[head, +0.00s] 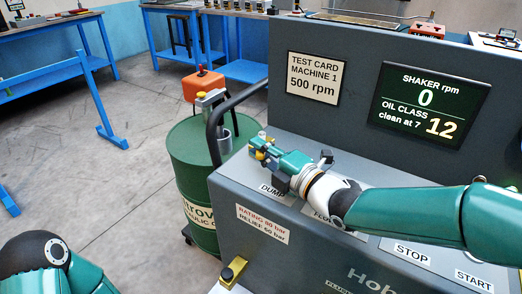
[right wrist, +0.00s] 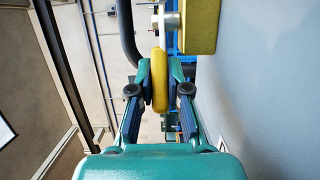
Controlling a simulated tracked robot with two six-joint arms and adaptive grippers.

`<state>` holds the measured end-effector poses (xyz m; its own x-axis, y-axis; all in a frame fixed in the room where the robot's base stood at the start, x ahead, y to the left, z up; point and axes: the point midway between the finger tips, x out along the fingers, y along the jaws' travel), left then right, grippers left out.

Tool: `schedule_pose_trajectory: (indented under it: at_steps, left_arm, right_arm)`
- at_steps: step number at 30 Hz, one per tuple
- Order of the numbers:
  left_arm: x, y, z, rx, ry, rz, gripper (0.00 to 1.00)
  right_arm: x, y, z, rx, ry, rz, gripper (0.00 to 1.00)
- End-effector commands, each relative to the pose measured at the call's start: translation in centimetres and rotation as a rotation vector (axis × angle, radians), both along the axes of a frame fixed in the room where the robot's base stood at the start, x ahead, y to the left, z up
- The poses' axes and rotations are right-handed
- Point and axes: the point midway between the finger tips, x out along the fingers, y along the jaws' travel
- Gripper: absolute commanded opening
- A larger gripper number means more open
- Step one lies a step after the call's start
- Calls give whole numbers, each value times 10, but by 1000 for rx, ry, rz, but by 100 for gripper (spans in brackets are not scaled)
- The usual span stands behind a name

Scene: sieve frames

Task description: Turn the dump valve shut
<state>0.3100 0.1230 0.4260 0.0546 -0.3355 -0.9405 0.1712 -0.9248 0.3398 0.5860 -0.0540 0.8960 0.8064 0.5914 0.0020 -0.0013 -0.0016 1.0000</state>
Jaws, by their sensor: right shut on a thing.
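My right gripper (head: 264,148) is over the far left end of the grey machine top, just beyond the DUMP label (head: 271,190). In the right wrist view its fingers (right wrist: 160,82) are closed on a yellow lever (right wrist: 159,68), taken to be the dump valve handle. A yellow block (right wrist: 198,24) sits close beside the lever. In the head view the gripper and wrist hide most of the valve, so its turn angle cannot be told. My left gripper is out of view; only part of my left arm shows at bottom left.
A green drum (head: 187,155) with an orange unit (head: 203,87) stands left of the machine (head: 232,187). A black hose or rail (head: 213,130) curves near the gripper. The display (head: 430,104) reads shaker 0 rpm and oil class 12. STOP (head: 412,253) and START (head: 474,281) labels lie under my right forearm.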

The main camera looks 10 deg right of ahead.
Motion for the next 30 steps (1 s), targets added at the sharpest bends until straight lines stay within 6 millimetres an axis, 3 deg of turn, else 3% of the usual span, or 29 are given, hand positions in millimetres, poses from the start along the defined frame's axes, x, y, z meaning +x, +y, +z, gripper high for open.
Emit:
schedule_pose_trajectory:
  at_steps: [1,2,6,20,30]
  left_arm:
    - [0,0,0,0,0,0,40]
    - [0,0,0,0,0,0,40]
    - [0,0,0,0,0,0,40]
    - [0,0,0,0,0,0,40]
    - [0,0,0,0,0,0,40]
  right_arm:
    - [-1,0,-7,-7,16,2,0]
    - [-1,0,-7,-7,16,2,18]
    - [-1,0,-6,-7,13,1,41]
    - [-8,-7,-2,-4,5,-1,42]
    - [-58,-44,-3,-6,6,-5,42]
